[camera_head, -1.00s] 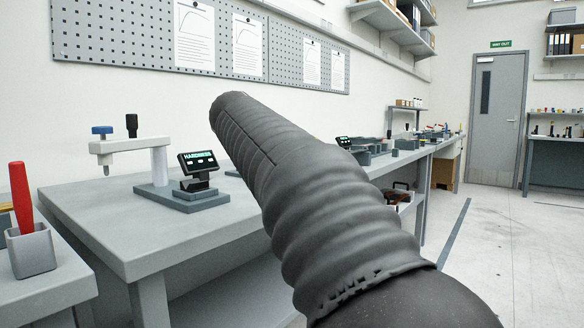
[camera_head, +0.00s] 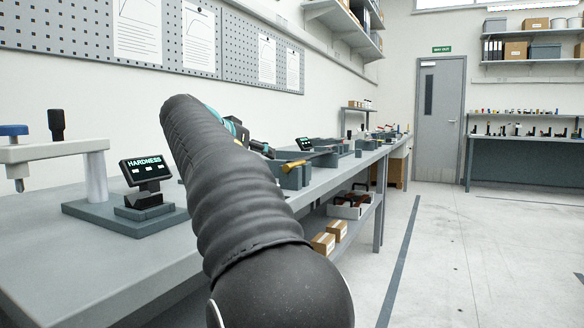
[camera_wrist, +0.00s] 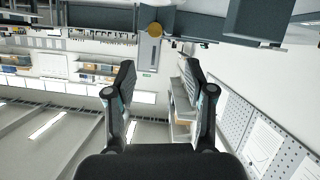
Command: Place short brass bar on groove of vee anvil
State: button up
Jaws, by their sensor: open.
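A short brass-coloured bar (camera_head: 300,161) lies on top of a grey block (camera_head: 294,180) on the bench in the head view. In the wrist view a round brass end (camera_wrist: 155,29) shows near the top, against grey block shapes. My gripper (camera_wrist: 160,78) is open and empty, its two fingers apart below that round end in the picture. In the head view my arm hides most of the gripper; a teal part and a dark finger show beside the bar. I cannot tell which block is the vee anvil.
A hardness tester with a screen (camera_head: 148,182) stands on the near bench at left. More grey blocks and small items sit farther along the bench. Cardboard boxes (camera_head: 324,243) and a tray (camera_head: 347,208) are on the shelf below. The floor at right is clear.

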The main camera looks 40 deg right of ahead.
send_near(286, 168)
jog(key=shift+w+d+f, duration=0.2)
jog(key=shift+w+d, duration=0.25)
jog(key=shift+d, duration=0.1)
jog(key=shift+w+d+f, duration=0.2)
jog(key=shift+w+d, duration=0.2)
jog(key=shift+d, duration=0.1)
jog(key=shift+s+x, duration=0.2)
jog(key=shift+x, duration=1.1)
jog(key=shift+s+x, duration=0.25)
jog(key=shift+x, duration=1.05)
jog(key=shift+f, duration=0.1)
grip_shut()
